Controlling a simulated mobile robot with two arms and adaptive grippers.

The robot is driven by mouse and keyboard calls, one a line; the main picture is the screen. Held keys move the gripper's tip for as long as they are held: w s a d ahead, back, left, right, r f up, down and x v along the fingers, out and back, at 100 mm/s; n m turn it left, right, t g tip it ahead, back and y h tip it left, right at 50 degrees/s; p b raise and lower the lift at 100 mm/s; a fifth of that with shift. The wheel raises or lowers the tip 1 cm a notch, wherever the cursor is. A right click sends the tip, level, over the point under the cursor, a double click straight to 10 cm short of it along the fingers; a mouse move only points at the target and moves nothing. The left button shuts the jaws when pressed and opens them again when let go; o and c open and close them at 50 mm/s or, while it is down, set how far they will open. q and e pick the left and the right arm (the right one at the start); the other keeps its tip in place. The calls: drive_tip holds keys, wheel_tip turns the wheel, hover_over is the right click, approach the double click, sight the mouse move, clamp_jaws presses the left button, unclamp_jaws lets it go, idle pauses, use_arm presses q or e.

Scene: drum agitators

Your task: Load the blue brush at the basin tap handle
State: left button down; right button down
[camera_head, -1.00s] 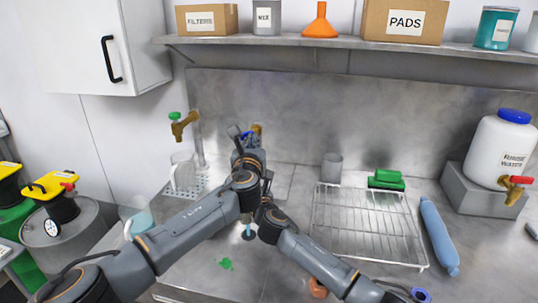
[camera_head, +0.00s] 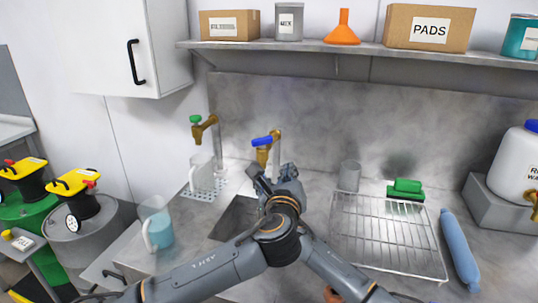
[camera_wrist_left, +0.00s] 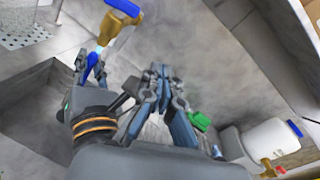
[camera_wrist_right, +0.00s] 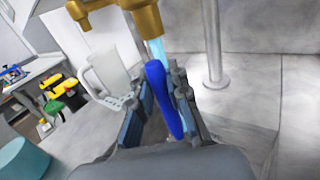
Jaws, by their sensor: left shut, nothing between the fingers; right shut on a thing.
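The brass basin tap (camera_head: 263,157) with its blue handle (camera_head: 261,141) stands at the back of the sink; the handle also shows in the left wrist view (camera_wrist_left: 125,8). A pale blue stream (camera_wrist_right: 157,50) comes from its spout. My right gripper (camera_wrist_right: 160,85) is below the spout, shut on the blue brush (camera_wrist_right: 163,98), with the stream meeting or passing close behind the brush. My left gripper (camera_head: 288,170) is just right of the tap; its fingers (camera_wrist_left: 163,75) are shut and empty, apart from the handle. My left arm hides much of my right arm in the head view.
A second brass tap with a green handle (camera_head: 205,125) stands left, above a white jug (camera_head: 201,172). A pitcher of blue liquid (camera_head: 157,225) is on the left counter. A wire rack (camera_head: 385,230), green sponges (camera_head: 406,188) and a blue roll (camera_head: 458,248) lie right.

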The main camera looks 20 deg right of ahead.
sight(252, 144)
use_arm(q)
drive_tip(key=a+n+h, duration=0.3)
drive_tip(key=a+n, duration=0.6)
drive_tip(key=n, duration=0.3)
drive_tip(key=shift+g, duration=0.4)
drive_tip(key=x, duration=0.4)
drive_tip(key=w+a+x, duration=0.1)
drive_tip(key=x, duration=0.3)
drive_tip(key=a+x, duration=0.1)
drive_tip(key=x, duration=0.3)
drive_tip(key=shift+w, duration=0.3)
drive_tip(key=shift+w+a, duration=0.2)
drive_tip(key=shift+w, duration=0.35)
drive_tip(key=shift+w, duration=0.1)
drive_tip(key=shift+w+a+r+y, duration=0.15)
drive_tip(key=shift+w+a+y, duration=0.15)
drive_tip(key=shift+w+a, duration=0.45)
drive_tip(key=shift+w, duration=0.45)
drive_tip(key=shift+s, duration=0.1)
